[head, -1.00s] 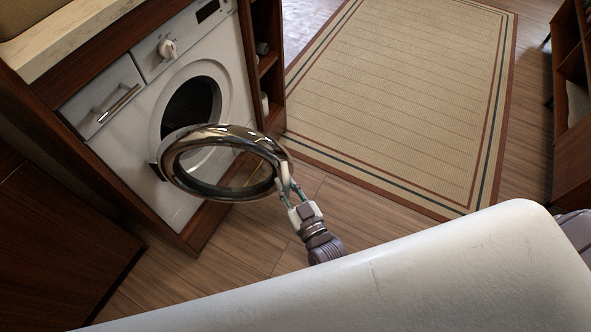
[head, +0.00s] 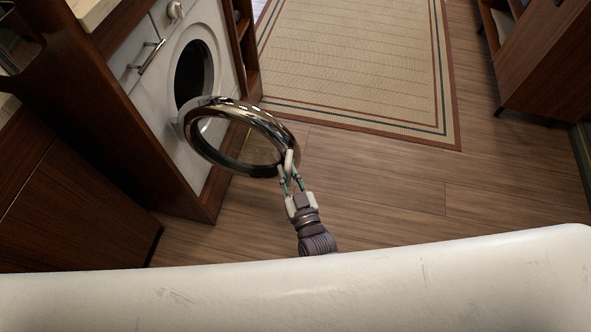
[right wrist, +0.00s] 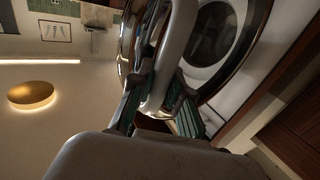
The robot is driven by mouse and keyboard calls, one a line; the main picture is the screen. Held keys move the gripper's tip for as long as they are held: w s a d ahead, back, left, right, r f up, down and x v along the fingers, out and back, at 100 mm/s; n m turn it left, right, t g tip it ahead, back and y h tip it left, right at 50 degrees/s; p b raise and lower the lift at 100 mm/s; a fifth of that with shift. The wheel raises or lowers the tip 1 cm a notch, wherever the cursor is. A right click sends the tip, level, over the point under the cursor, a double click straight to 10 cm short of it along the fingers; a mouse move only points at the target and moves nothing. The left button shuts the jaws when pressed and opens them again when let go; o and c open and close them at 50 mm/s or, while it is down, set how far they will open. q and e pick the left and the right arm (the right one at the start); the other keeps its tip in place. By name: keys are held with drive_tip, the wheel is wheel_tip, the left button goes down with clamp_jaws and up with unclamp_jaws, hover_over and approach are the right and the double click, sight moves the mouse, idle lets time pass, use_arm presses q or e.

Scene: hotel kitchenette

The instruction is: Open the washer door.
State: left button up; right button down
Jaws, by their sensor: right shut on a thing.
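The white washer (head: 190,142) is built into the brown cabinet at the left of the head view. Its round door (head: 205,150), a chrome ring, stands swung out from the front, and the dark drum opening (head: 193,75) shows behind it. My right gripper (head: 289,177) is shut on the door's rim at its free side, at the white handle. In the right wrist view the fingers (right wrist: 155,105) close around the white handle (right wrist: 176,45), with the drum opening beyond. My left gripper is in neither view.
A beige striped rug (head: 355,60) lies on the wooden floor (head: 400,195) right of the washer. Brown cabinets (head: 75,195) stand at the left, and a brown shelf unit (head: 545,65) stands at the far right. The floor between is clear.

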drive_tip(key=shift+s+d, duration=0.1)
drive_tip(key=shift+s, duration=0.05)
drive_tip(key=c, duration=1.1)
unclamp_jaws()
drive_tip(key=shift+s, duration=0.1)
drive_tip(key=v, duration=1.1)
drive_tip(key=shift+s, duration=0.4)
